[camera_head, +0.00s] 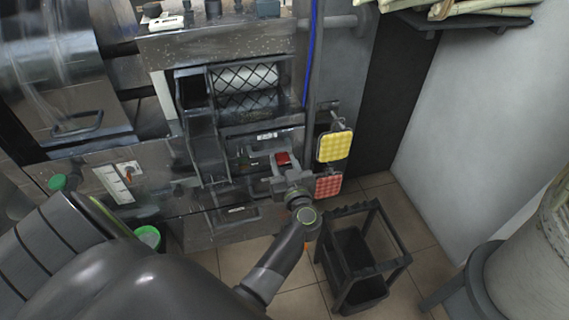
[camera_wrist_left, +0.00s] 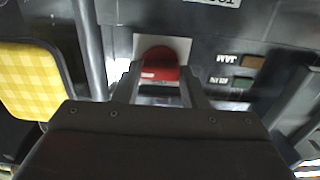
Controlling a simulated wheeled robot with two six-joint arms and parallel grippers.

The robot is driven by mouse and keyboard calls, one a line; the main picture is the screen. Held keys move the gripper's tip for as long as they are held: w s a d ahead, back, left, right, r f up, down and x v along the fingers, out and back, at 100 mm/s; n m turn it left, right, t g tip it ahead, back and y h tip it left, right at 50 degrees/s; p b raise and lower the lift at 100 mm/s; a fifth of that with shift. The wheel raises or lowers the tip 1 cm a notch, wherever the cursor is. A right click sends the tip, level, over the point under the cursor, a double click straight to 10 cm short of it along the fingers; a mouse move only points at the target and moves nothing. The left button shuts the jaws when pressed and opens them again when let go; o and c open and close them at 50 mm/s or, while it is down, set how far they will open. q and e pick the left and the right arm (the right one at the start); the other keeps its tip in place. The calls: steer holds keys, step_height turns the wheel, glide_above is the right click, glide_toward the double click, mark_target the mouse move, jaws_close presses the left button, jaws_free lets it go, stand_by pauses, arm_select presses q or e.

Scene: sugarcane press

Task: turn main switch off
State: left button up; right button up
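The main switch appears to be the red knob (camera_head: 283,158) on the front of the dark metal press. It also shows in the left wrist view (camera_wrist_left: 159,64), red on a pale plate. My left gripper (camera_head: 284,172) is right in front of it. In the left wrist view my left gripper's fingers (camera_wrist_left: 159,76) are spread, one on each side of the red switch, with narrow gaps visible. Contact with the switch cannot be made out. My right gripper is not in view.
A yellow checked pad (camera_head: 334,146) and a red checked pad (camera_head: 328,184) hang to the right of the switch. Small labelled buttons (camera_wrist_left: 242,82) sit beside it. A black open-frame stand (camera_head: 362,255) is on the tiled floor below. A white wall is at right.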

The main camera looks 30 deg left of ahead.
arm_select(q)
steer(key=shift+c, duration=0.7)
